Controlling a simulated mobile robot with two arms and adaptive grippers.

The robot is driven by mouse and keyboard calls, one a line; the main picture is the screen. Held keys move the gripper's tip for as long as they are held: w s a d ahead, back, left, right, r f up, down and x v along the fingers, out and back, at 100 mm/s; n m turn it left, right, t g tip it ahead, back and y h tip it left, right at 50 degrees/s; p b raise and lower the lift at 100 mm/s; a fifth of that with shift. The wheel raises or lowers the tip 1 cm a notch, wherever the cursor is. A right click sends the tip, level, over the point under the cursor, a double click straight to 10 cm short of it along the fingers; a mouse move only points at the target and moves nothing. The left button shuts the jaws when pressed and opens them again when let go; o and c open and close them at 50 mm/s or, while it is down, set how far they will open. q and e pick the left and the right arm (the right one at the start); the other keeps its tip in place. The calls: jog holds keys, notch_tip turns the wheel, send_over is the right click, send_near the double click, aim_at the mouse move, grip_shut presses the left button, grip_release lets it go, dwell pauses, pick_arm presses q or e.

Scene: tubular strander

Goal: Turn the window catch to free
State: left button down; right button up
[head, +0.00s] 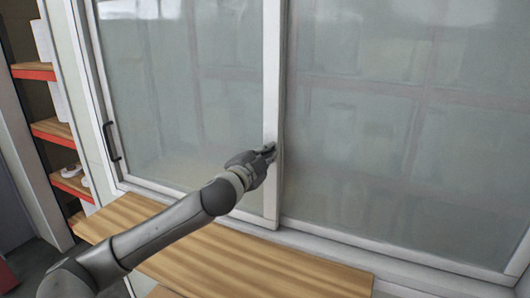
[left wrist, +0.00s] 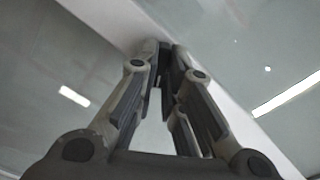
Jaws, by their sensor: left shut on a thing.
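A sliding window has a white middle stile (head: 271,90) where its two panes meet. My left gripper (head: 268,152) reaches up to this stile from the lower left, with its fingertips at the stile. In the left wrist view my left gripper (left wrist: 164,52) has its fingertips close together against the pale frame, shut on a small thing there. That thing is at the place of the window catch, but the fingers hide nearly all of it. I cannot tell which way the catch is turned. My right gripper is not in view.
A dark pull handle (head: 111,141) is on the window's left frame. A wooden ledge (head: 270,262) runs below the window, under my left arm. Shelves with orange edges (head: 52,131) stand at the left. The right pane (head: 400,120) has clear space before it.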

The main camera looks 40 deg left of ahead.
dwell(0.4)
pick_arm(q)
jog(key=c, duration=1.6)
grip_release()
jog(key=shift+o, duration=0.3)
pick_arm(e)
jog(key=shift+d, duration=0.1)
pick_arm(q)
jog(key=v, duration=1.2)
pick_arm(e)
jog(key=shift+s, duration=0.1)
